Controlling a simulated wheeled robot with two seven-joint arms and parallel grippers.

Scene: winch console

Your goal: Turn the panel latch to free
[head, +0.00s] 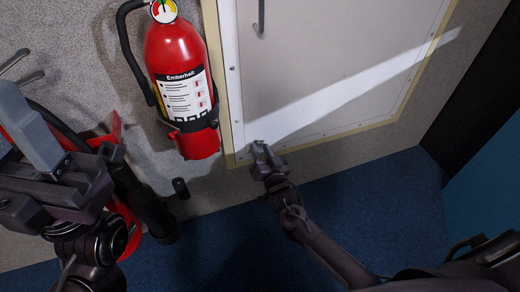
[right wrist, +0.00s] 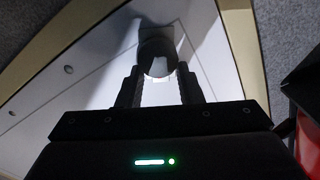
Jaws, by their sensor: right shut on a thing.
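The pale panel (head: 330,60) is set in a cream frame on the wall. It also shows in the right wrist view (right wrist: 80,75). My right gripper (head: 258,148) is at the panel's lower left corner. In the right wrist view its two fingers (right wrist: 160,88) are shut on a dark, rounded knob, the panel latch (right wrist: 156,42). In the head view the gripper hides most of the latch, and I cannot read its angle. My left gripper (head: 35,130) is at the far left, away from the panel; its jaw gap is not clear.
A red fire extinguisher (head: 178,65) hangs on the wall just left of the panel, close to my right gripper. A grey handle (head: 261,18) is higher on the panel. Blue carpet (head: 340,190) lies below. A blue surface (head: 490,190) is at the right.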

